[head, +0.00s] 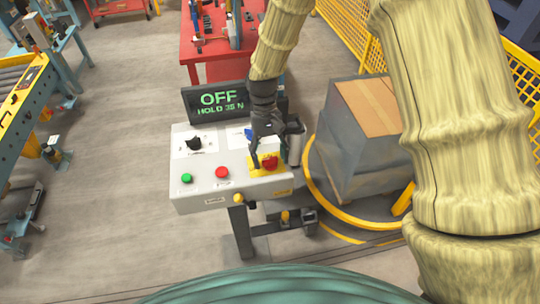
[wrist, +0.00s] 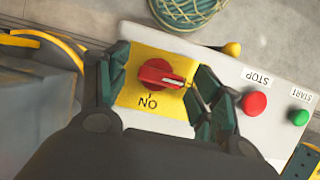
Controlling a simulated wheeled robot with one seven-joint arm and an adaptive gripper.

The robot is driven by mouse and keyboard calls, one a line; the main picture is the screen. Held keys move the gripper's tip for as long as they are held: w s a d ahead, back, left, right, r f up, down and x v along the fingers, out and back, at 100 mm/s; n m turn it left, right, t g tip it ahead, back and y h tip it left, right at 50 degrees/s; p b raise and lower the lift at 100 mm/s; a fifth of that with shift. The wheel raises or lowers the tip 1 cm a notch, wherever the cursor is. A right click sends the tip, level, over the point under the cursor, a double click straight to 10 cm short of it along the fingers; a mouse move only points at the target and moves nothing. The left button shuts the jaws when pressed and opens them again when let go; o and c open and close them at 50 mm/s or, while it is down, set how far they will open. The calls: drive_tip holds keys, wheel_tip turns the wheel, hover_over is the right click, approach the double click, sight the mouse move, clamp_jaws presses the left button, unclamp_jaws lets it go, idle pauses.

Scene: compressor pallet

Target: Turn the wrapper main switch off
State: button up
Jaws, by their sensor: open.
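The main switch is a red rotary knob (wrist: 163,75) on a yellow plate (wrist: 136,95) of the white control panel (head: 205,140). In the wrist view an upside-down "ON" label is below the knob, and the knob's narrow end points right, away from the label. My gripper (wrist: 158,86) is open, with dark green fingers on both sides of the knob. The left finger stands clear; the right one is near the knob's tip, and contact cannot be told. In the head view the red knob (head: 269,161) shows beside my gripper (head: 262,160). A display (head: 220,101) reads "OFF" and "HOLD 35 N".
A red stop button (head: 222,172), a green start button (head: 187,178) and a black knob (head: 194,143) share the panel. A grey-wrapped pallet load (head: 365,150) stands right, inside a yellow ring (head: 322,196). A red table (head: 205,45) stands behind.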

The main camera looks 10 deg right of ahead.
drive_tip(key=v, duration=1.2)
drive_tip(key=shift+s, duration=0.1)
